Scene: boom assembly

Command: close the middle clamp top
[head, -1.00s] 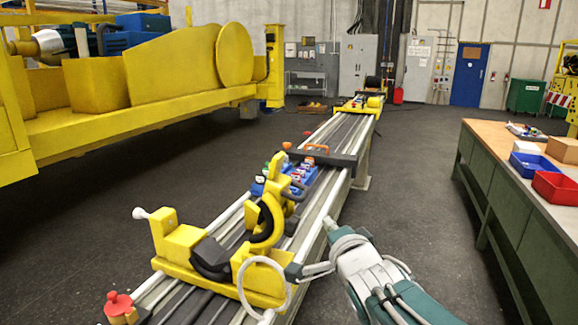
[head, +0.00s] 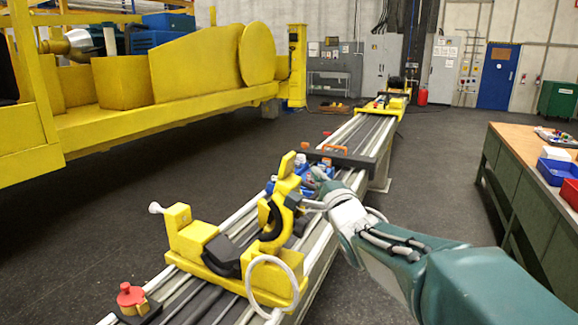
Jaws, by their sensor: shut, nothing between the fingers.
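The yellow clamp (head: 185,240) sits across the near part of the long rail bench. Its curved yellow top (head: 285,203) stands raised and tilted up on its right side, with a black inner lining. The black lower seat (head: 222,256) lies exposed, so the clamp is open. A lever with a white knob (head: 156,208) sticks out at its left. My gripper (head: 308,203) is shut and empty, just right of the raised top. I cannot tell whether it touches the top. The fingertips are small and partly blend with the parts behind them.
A white ring (head: 272,288) hangs at the clamp's front right. A red knob (head: 131,293) stands on the rail at the near left. Blue parts and a dark crossbar (head: 340,156) lie beyond the clamp. A green workbench (head: 520,195) stands at the right, with open floor between.

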